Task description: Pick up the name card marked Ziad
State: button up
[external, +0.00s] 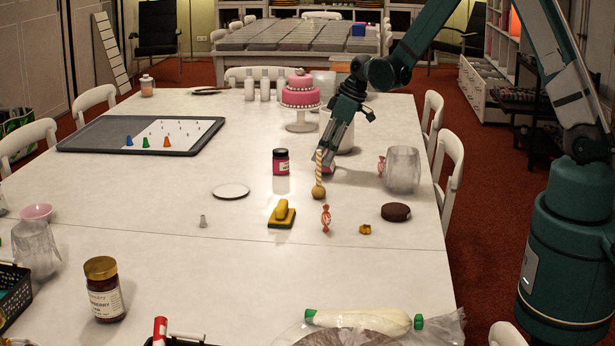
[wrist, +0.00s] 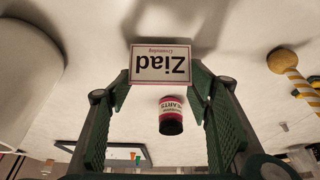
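The name card (wrist: 160,62) marked Ziad is white with a red border and appears upside down in the wrist view. It lies between the two fingertips of my gripper (wrist: 160,83), whose fingers stand wide apart on either side of it. The fingertips look very close to the card's side edges; I cannot tell whether they touch. In the external view, my gripper (external: 330,160) reaches down low over the table, and the reddish card (external: 328,169) shows only partly at its fingertips.
A dark red jar (external: 281,161) is to the left, a glass jar (external: 402,170) to the right. A pink cake on a stand (external: 300,97) is behind. The table left of the white disc (external: 231,191) is fairly clear.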

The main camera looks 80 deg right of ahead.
notch_tip(320, 180, up, 8)
jog(key=shift+r+p, duration=0.2)
jog(key=shift+p, duration=0.65)
